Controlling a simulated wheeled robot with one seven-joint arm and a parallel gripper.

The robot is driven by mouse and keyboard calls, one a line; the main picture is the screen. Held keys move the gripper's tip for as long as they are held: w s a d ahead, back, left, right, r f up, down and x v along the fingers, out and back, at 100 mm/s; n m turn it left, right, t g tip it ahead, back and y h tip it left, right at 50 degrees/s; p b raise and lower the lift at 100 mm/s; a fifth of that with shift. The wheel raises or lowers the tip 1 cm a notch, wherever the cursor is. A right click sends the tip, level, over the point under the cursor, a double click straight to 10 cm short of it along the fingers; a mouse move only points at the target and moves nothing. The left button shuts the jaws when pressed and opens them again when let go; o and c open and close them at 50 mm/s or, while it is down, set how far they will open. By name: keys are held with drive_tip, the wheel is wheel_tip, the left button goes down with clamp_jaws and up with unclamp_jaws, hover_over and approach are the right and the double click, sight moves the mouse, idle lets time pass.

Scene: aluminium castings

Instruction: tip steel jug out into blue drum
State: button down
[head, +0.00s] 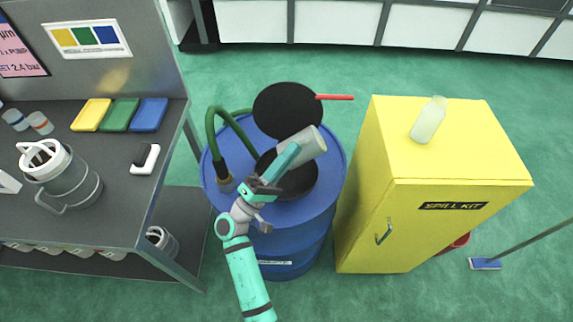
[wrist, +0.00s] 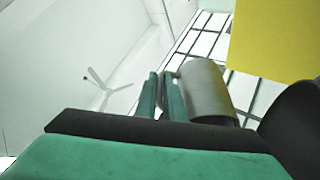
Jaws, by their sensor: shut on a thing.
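The steel jug (head: 308,145) is a plain grey cylinder, held above the blue drum (head: 325,215). It is tipped well over, close to lying on its side. My gripper (head: 287,160) is shut on it with teal fingers, on its left side in the head view. In the wrist view the jug (wrist: 210,90) shows beyond the fingertips (wrist: 165,95), with a bit of handle between them. A black funnel (head: 290,182) sits on the drum top under the jug, its round lid (head: 288,110) open behind. The jug's mouth and any flow cannot be made out.
A yellow spill kit cabinet (head: 385,215) with a clear bottle (head: 428,120) on top stands close right. A green hose (head: 212,130) enters the drum at left. A grey bench (head: 105,215) at left holds a big lidded vessel (head: 70,185) and coloured trays (head: 118,115).

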sight(320, 151)
drive_tip(key=shift+w+d+f+m+g+y+p, duration=0.2)
drive_tip(key=shift+d+f+m+g+y, duration=0.15)
drive_tip(key=shift+d+f+m+g, duration=0.4)
drive_tip(key=shift+w+d+f+m+g+y+p, duration=0.1)
drive_tip(key=shift+w+d+f+m+g+y, duration=0.1)
drive_tip(key=shift+d+f+m+g+y, duration=0.45)
drive_tip(key=shift+w+d+m+g+y, duration=0.15)
drive_tip(key=shift+d+g, duration=0.25)
drive_tip(key=shift+d, duration=0.2)
drive_tip(key=shift+w+d+m+g+y, duration=0.1)
drive_tip(key=shift+d+m+g+y, duration=0.05)
drive_tip(key=shift+d+g, duration=0.35)
drive_tip(key=shift+w+d+r+m+g+y, duration=0.2)
drive_tip(key=shift+d+r+m+g+y, duration=0.15)
drive_tip(key=shift+d, duration=0.2)
drive_tip(key=w+d+f+m+g+y+p, duration=0.2)
drive_tip(key=d+g+y, duration=0.1)
drive_tip(key=d+y, duration=0.3)
drive_tip(key=w+d+f+m+g+y+p, duration=0.2)
drive_tip(key=d+g+y, duration=0.1)
drive_tip(key=d+y, duration=0.4)
drive_tip(key=shift+d+f+g+y, duration=0.2)
drive_tip(key=shift+g+y, duration=0.15)
drive_tip(key=shift+y, duration=1)
